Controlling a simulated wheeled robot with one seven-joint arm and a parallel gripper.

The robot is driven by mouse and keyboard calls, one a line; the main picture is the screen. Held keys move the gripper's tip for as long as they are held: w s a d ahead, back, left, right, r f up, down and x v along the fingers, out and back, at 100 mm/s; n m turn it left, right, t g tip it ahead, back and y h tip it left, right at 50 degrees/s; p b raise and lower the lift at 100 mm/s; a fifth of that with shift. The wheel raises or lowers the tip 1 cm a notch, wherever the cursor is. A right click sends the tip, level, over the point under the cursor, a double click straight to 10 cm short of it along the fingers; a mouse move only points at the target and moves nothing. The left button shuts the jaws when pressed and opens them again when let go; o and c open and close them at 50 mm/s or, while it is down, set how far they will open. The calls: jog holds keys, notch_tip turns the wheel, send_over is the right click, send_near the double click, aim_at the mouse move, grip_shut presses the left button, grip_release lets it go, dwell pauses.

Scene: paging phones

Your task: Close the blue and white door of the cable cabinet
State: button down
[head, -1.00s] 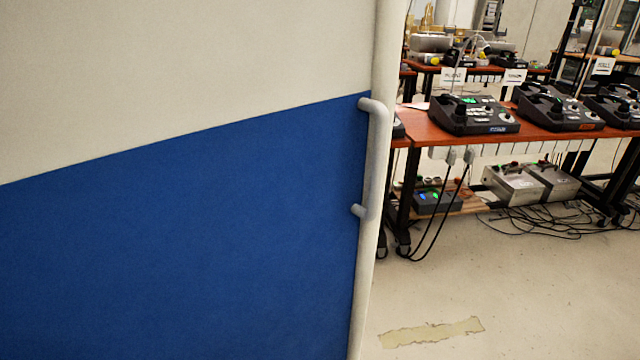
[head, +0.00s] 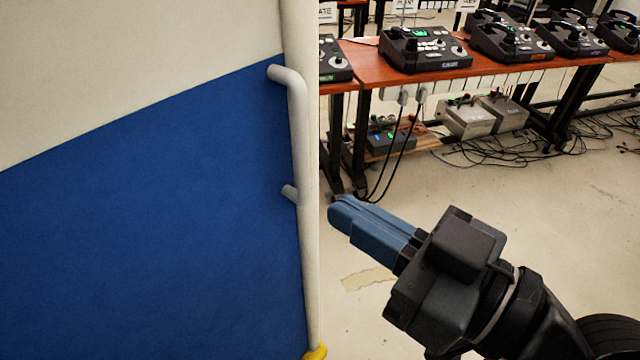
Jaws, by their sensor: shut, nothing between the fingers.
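The blue and white door (head: 150,220) of the cabinet fills the left half of the head view, white above and blue below a slanting line. Its pale bar handle (head: 297,135) runs upright near the door's right edge. My gripper (head: 336,212), with blue fingers, is shut and empty. In the picture it lies just right of the door edge, below the handle, pointing left. I see no contact with the door. The rest of the cabinet is out of view.
A brown table (head: 400,66) with several dark desk phones stands behind on the right. Grey boxes (head: 468,117) and loose cables lie beneath it. Open floor (head: 570,250) lies between the table and my arm. A small yellow piece (head: 316,352) shows at the door's lower edge.

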aim_at(242, 149)
jog(key=x, duration=1.2)
jog(key=shift+w+a, duration=0.45)
jog(key=shift+a, duration=0.1)
jog(key=shift+w+a, duration=0.1)
